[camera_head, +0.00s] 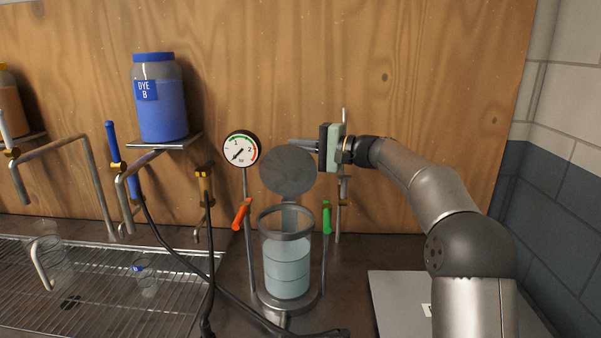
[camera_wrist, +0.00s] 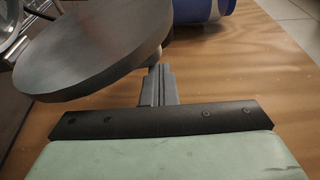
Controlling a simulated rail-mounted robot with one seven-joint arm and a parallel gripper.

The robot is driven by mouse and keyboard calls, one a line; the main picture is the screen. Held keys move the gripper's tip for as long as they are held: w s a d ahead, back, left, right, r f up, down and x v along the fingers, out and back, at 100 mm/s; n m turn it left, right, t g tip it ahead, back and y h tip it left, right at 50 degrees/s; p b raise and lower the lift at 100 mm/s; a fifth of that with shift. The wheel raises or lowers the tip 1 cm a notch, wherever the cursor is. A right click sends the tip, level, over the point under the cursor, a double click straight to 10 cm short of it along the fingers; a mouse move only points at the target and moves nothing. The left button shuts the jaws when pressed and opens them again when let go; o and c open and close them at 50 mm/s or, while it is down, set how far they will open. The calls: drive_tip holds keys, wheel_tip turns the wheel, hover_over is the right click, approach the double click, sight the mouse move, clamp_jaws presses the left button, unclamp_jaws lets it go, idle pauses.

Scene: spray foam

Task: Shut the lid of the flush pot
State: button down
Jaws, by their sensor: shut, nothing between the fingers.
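The flush pot (camera_head: 287,262) is a clear cylinder with a grey rim, holding pale liquid. Its round grey lid (camera_head: 287,170) stands raised and upright above the back of the rim, so the pot is open. My gripper (camera_head: 292,143) is shut and empty, level with the lid's top edge and pointing left. In the wrist view the lid (camera_wrist: 90,50) fills the upper left, and my fingers (camera_wrist: 156,80) are close to its edge. I cannot tell whether they touch it.
A gauge (camera_head: 241,148) stands left of the lid. An orange-handled valve (camera_head: 241,214) and a green-handled valve (camera_head: 327,216) flank the pot. A blue dye jar (camera_head: 160,98) sits on a shelf at left. The wooden panel (camera_head: 430,60) is close behind.

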sight(296, 163)
drive_tip(key=s+n+b, duration=0.2)
drive_tip(key=b, duration=0.3)
drive_tip(key=s+n+y+b, duration=0.1)
drive_tip(key=s+n+b, duration=0.1)
drive_tip(key=b, duration=0.3)
drive_tip(key=s+f+n+y+b, duration=0.1)
drive_tip(key=s+n+b, duration=0.1)
drive_tip(key=b, duration=0.3)
drive_tip(key=shift+s, duration=0.65)
drive_tip(key=s+n+b, duration=0.2)
drive_tip(key=b, duration=0.2)
drive_tip(key=shift+s+n+g+y+b, duration=0.1)
drive_tip(key=shift+n+g+y+b, duration=0.2)
drive_tip(key=shift+b, duration=0.1)
drive_tip(key=shift+s+n+b, duration=0.3)
drive_tip(key=shift+n+b, duration=0.1)
drive_tip(key=shift+b, duration=0.1)
drive_tip(key=shift+r, duration=0.1)
